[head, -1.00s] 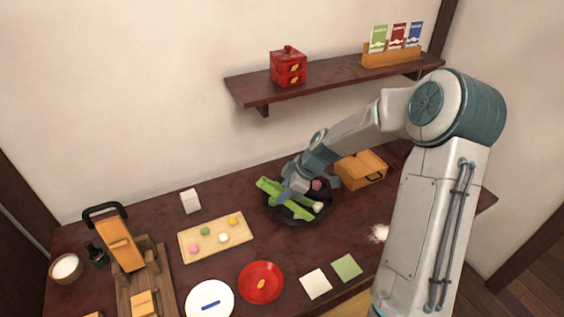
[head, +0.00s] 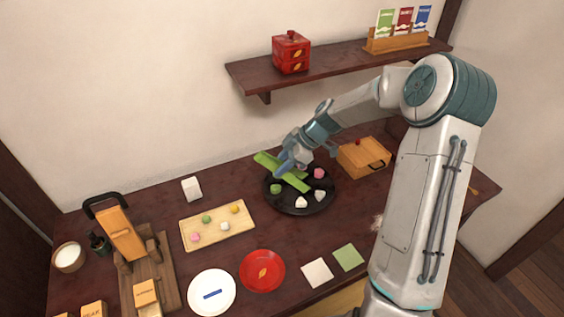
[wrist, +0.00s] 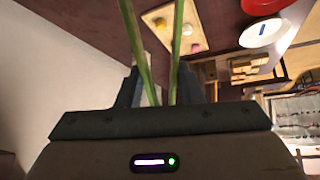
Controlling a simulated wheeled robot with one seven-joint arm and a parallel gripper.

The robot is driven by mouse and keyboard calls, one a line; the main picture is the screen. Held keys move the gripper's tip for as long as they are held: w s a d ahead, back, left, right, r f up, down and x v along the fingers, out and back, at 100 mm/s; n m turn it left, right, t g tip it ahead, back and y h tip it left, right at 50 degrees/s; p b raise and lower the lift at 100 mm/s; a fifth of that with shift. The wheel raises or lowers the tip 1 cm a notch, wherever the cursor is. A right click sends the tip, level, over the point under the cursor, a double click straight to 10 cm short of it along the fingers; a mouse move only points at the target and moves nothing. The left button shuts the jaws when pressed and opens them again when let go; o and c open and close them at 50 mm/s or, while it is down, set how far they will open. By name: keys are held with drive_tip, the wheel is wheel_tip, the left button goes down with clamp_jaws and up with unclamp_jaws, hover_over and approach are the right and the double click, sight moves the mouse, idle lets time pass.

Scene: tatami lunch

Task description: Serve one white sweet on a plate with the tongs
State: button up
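My gripper (head: 284,166) is shut on the green tongs (head: 295,180) above the black round tray (head: 297,209). In the wrist view the two tong arms (wrist: 177,45) run out between my fingers, spread apart. No sweet shows between the tong tips. On the black tray are two white sweets (head: 301,202) (head: 320,196), a pink sweet (head: 319,173) and a green sweet (head: 276,188). The tongs hide part of the tray. A white plate (head: 211,306) with a blue mark and a red plate (head: 262,285) with a leaf mark lie at the front, both without sweets.
A pale board (head: 241,231) holds several small sweets, one of them white (head: 225,226). A wooden box (head: 363,159) stands right of the tray, close to my arm. A wooden stand (head: 160,262) is at left. The shelf (head: 340,69) overhangs the back.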

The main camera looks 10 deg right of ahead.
wheel_tip(320, 180, down, 9)
drive_tip(key=b, duration=0.5)
drive_tip(key=shift+b, duration=0.3)
drive_tip(key=c, duration=0.6)
wheel_tip(320, 180, up, 12)
drive_tip(key=p, duration=0.5)
drive_tip(key=shift+p, duration=0.3)
